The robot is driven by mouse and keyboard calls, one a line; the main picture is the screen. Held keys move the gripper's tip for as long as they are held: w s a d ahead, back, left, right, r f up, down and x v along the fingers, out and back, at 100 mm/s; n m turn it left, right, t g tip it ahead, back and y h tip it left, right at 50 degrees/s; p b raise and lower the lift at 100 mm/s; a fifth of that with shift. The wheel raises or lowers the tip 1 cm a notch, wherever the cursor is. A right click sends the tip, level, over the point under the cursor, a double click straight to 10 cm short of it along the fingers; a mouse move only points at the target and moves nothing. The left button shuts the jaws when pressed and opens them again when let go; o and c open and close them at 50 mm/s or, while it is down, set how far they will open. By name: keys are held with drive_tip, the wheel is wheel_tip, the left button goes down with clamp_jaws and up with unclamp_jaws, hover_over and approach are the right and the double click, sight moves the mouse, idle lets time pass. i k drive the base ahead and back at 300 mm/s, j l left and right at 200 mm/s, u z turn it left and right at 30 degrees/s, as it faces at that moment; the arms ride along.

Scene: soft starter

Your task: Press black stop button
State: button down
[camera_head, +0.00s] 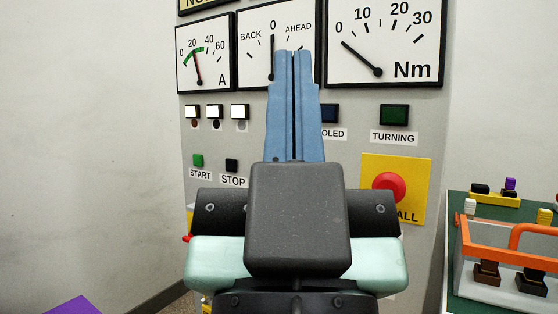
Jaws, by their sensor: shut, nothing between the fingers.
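The fingers are to the right of the stop button in the picture and overlap the middle gauge. I cannot tell how far they are from the panel. My gripper body hides the lower middle of the panel.
A red mushroom button (389,187) on a yellow plate (418,165) is right of my gripper. Three gauges line the panel top, with small lamps below. At right, a green table (458,205) holds an orange-handled tray (510,245). The wall at left is bare.

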sight(231, 165)
drive_tip(key=i+l, duration=0.4)
drive_tip(key=l, duration=0.15)
drive_tip(key=u, duration=1.35)
drive_tip(key=i+l, duration=0.3)
drive_tip(key=i, duration=0.15)
